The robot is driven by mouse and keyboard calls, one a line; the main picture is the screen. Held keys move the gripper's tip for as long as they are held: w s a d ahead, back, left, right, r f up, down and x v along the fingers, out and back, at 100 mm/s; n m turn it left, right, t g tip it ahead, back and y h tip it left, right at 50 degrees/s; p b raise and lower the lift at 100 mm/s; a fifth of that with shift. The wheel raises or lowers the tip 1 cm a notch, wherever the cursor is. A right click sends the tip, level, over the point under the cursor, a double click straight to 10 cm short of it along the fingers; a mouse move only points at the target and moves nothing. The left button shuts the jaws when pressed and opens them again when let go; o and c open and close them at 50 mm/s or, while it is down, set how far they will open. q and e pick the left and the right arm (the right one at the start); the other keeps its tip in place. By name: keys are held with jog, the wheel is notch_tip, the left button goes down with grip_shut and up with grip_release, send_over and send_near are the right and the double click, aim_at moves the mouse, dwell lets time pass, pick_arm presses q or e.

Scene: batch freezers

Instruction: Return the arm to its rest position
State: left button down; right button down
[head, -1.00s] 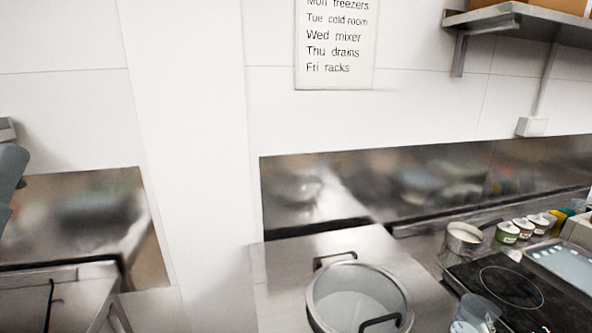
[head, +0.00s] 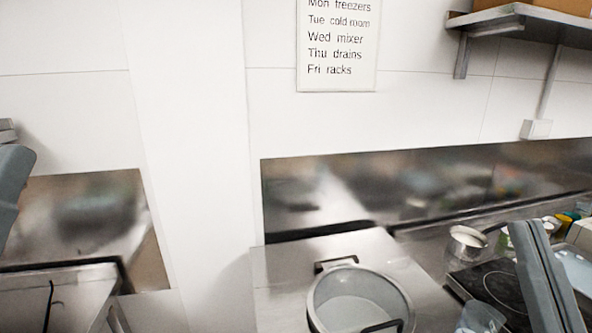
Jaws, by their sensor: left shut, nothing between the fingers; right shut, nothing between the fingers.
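My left gripper (head: 16,168) shows at the far left edge as a grey piece cut off by the frame. It is shut and holds nothing. Most of both arms lies outside the view.
A steel counter carries a lidded round pan (head: 358,294), a small steel pot (head: 467,242), a clear cup (head: 481,316) and a black hob (head: 492,284). A wall shelf (head: 515,20) is at upper right.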

jog(key=s+a+r+m+t+y, duration=0.1)
jog(key=s+a+r+y, duration=0.3)
jog(key=r, duration=0.5)
notch_tip(320, 180, up, 32)
jog(key=d+m+h+p, duration=0.1)
jog(key=p, duration=3.2)
notch_tip(320, 180, down, 61)
jog(key=b, duration=6.1)
jog(key=shift+s, duration=0.1)
